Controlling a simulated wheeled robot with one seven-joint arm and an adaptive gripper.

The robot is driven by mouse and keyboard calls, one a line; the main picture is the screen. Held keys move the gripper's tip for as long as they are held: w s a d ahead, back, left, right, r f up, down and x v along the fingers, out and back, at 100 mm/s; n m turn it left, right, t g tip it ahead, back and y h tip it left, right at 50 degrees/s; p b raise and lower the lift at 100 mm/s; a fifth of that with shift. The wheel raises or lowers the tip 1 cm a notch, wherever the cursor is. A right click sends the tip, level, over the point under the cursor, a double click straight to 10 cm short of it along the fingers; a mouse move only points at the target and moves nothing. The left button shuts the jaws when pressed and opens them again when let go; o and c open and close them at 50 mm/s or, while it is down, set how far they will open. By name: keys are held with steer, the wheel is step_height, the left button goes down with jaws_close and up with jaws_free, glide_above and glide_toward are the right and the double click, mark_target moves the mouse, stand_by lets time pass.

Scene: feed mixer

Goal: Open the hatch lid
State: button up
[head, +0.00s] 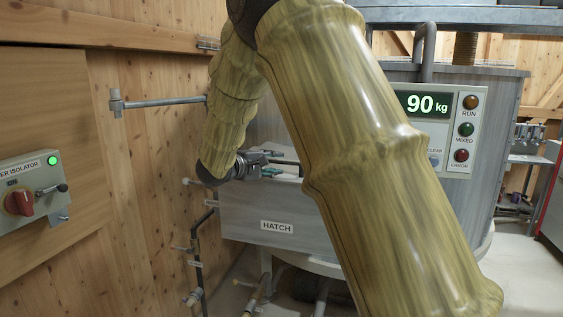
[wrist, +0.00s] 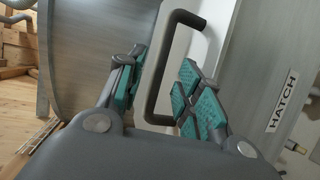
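The hatch is a grey box labelled HATCH (head: 250,212) on the side of the mixer; its label side also shows in the wrist view (wrist: 265,65). A dark bar handle (wrist: 163,62) stands on a pale surface between the drum and the labelled side, apparently the lid's top. The lid looks closed, though my arm hides part of it in the head view. My gripper (head: 268,164) is at the top of the hatch. In the wrist view its teal-padded fingers (wrist: 163,85) are apart, one on each side of the handle, with gaps visible. Contact is not clear.
The curved mixer drum (wrist: 90,50) is close to the left finger. A display panel (head: 440,120) reads 90 kg. A power isolator box (head: 35,190) is on the wooden wall at left, and a pipe (head: 165,102) juts out above. Thin pipes (head: 197,255) stand below left.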

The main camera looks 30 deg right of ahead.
mark_target(279, 162)
steer(key=shift+x, duration=2.25)
steer(key=shift+c, duration=0.3)
jaws_close()
steer(key=shift+p, duration=0.3)
